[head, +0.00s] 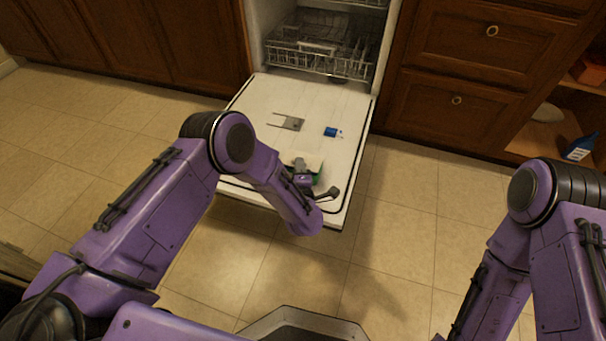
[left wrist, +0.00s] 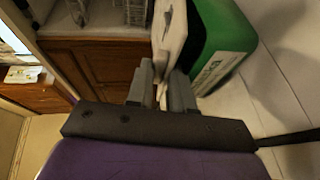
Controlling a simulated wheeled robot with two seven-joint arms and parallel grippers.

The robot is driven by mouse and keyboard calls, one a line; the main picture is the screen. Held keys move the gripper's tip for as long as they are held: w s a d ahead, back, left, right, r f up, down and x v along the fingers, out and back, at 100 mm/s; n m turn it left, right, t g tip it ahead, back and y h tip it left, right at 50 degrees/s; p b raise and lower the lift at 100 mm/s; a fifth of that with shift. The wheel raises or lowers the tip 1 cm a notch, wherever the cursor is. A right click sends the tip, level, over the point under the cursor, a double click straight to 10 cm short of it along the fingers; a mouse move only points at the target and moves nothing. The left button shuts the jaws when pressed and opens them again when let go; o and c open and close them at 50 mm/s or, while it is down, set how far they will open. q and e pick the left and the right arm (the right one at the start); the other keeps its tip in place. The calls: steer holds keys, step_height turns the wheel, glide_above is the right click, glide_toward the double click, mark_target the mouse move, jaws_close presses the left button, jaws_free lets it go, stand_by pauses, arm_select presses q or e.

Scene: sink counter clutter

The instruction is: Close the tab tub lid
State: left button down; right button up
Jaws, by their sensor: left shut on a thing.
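The tab tub is green with a pale label and stands on the open dishwasher door. In the head view its green side (head: 317,178) shows only in part behind my left gripper (head: 303,184). Its cream lid (head: 305,160) shows above the gripper. In the left wrist view the green tub (left wrist: 229,38) is at the upper right, and the white lid (left wrist: 168,30) stands at its left side with a dark gap between them. My left gripper (left wrist: 162,92) is shut on the lid's edge, one finger each side. My right gripper is out of view.
On the dishwasher door (head: 258,150) lie a flat grey-white piece (head: 287,121) and a small blue-and-white item (head: 332,132). The dish rack (head: 315,58) is behind. A blue box (head: 580,148) stands on a shelf at right. The floor in front is clear.

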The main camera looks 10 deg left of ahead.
arm_select(q)
steer(key=shift+f+t+b, duration=0.25)
steer(key=shift+t+b, duration=0.05)
steer(key=shift+b, duration=0.05)
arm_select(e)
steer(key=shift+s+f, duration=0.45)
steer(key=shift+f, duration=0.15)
arm_select(q)
steer(key=shift+s, duration=0.1)
steer(key=c, duration=1.1)
jaws_free()
steer(key=shift+s, duration=0.15)
